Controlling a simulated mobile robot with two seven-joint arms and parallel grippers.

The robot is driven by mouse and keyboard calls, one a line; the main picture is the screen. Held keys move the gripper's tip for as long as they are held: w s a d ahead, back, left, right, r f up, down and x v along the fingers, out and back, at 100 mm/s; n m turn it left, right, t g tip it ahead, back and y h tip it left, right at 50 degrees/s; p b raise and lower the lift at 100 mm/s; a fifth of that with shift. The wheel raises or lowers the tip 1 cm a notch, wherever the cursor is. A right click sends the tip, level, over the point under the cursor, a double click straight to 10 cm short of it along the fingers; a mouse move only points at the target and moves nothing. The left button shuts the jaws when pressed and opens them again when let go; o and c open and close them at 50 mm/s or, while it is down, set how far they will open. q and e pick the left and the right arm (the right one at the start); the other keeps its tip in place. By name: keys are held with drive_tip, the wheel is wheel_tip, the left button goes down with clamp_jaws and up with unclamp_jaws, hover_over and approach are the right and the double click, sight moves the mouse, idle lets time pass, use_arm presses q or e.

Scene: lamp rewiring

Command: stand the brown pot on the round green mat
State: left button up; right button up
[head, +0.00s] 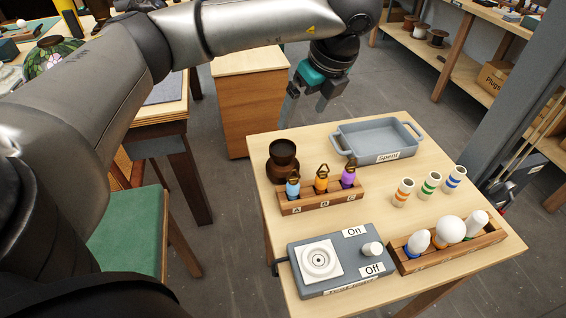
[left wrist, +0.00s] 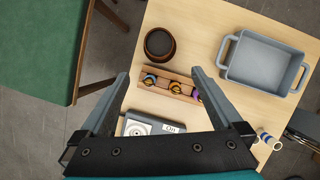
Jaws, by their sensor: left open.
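The brown pot (head: 282,167) stands upright at the back left corner of the wooden table, beside the rack of coloured pieces. In the left wrist view the pot (left wrist: 160,44) is a dark round shape seen from above. My left gripper (head: 306,102) is open and empty, pointing down, above and behind the pot in the head view. In the left wrist view my left gripper (left wrist: 159,73) has its fingers spread wide, with the pot beyond the tips. I see no round green mat in either view. My right gripper is not in view.
Beside the pot is a wooden rack (head: 323,198) with three coloured pieces. A grey tray (head: 343,140) labelled Spent stands at the back right. A switch box (head: 296,284), banded cylinders (head: 430,186) and a bulb rack (head: 408,264) fill the front and right. A green seat (head: 130,238) is at left.

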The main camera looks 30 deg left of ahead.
sight(282, 150)
use_arm(q)
drive_tip(key=x, duration=1.5)
drive_tip(key=shift+w+a+r, duration=0.1)
drive_tip(key=shift+a, duration=0.35)
drive_tip(key=shift+c, duration=0.2)
clamp_jaws()
drive_tip(key=shift+r, duration=0.1)
